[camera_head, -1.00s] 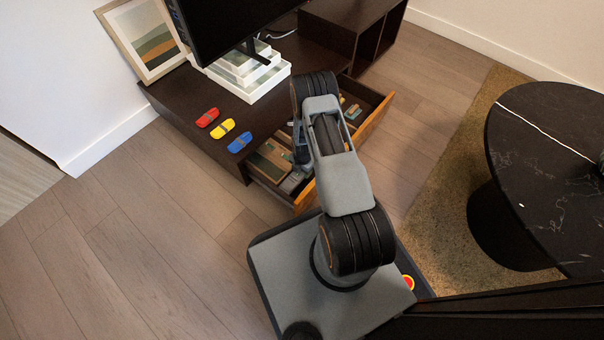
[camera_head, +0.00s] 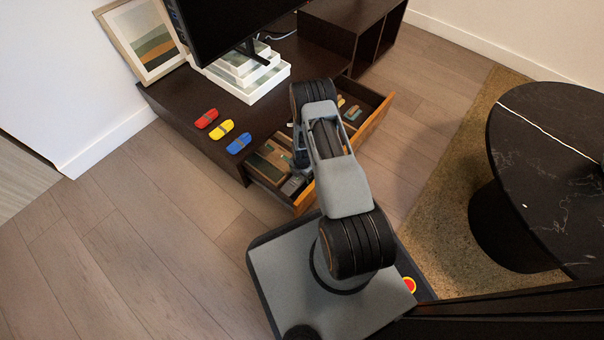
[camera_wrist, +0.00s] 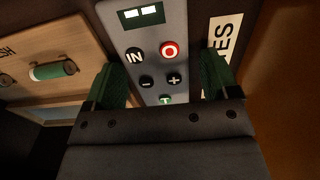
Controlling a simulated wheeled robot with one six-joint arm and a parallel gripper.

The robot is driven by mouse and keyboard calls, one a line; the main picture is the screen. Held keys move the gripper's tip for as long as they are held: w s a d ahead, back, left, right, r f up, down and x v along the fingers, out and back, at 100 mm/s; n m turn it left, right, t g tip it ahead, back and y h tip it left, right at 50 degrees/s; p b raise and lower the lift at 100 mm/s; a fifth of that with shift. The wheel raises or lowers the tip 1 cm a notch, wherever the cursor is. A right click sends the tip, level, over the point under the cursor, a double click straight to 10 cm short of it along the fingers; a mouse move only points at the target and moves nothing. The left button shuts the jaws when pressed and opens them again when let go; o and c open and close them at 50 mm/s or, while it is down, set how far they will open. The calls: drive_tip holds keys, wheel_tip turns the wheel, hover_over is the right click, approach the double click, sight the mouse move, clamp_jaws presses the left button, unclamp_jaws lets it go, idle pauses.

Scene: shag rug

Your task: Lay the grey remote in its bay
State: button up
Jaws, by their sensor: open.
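The grey remote (camera_wrist: 155,52), with a green display and several round buttons, lies in the open drawer (camera_head: 303,201). In the head view its grey body (camera_head: 292,186) shows near the drawer's front left end. In the wrist view it lies in a dark strip beside a cream label ending in "ES" (camera_wrist: 226,40). My gripper (camera_wrist: 162,82) is open, its green fingertips on either side of the remote with a gap on the right. The remote's near end is hidden by the gripper, so I cannot tell how its whole length sits.
A wooden compartment (camera_wrist: 60,35) with a green cylinder (camera_wrist: 53,70) lies left of the remote. Red (camera_head: 207,118), yellow (camera_head: 221,130) and blue (camera_head: 239,143) toy cars stand on the cabinet top. A round black table (camera_head: 550,150) stands at right. Floor at left is clear.

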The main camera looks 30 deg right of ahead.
drive_tip(key=a+r+m+p, duration=0.1)
drive_tip(key=r+m+p, duration=0.15)
drive_tip(key=r, duration=0.95)
drive_tip(key=a+r+m+t+p, duration=0.15)
drive_tip(key=r+m, duration=0.25)
drive_tip(key=r, duration=0.8)
drive_tip(key=a+r+m+p, duration=0.1)
drive_tip(key=a+r+m, duration=0.15)
drive_tip(key=r, duration=0.95)
drive_tip(key=s+a+r+m+t, duration=0.1)
drive_tip(key=s+a+r+m, duration=0.3)
drive_tip(key=s+r+m, duration=1)
wheel_tip(320, 180, up, 2)
drive_tip(key=shift+s+a+r, duration=0.1)
drive_tip(key=shift+s+a, duration=0.1)
drive_tip(key=shift+s, duration=0.6)
drive_tip(key=shift+r, duration=0.1)
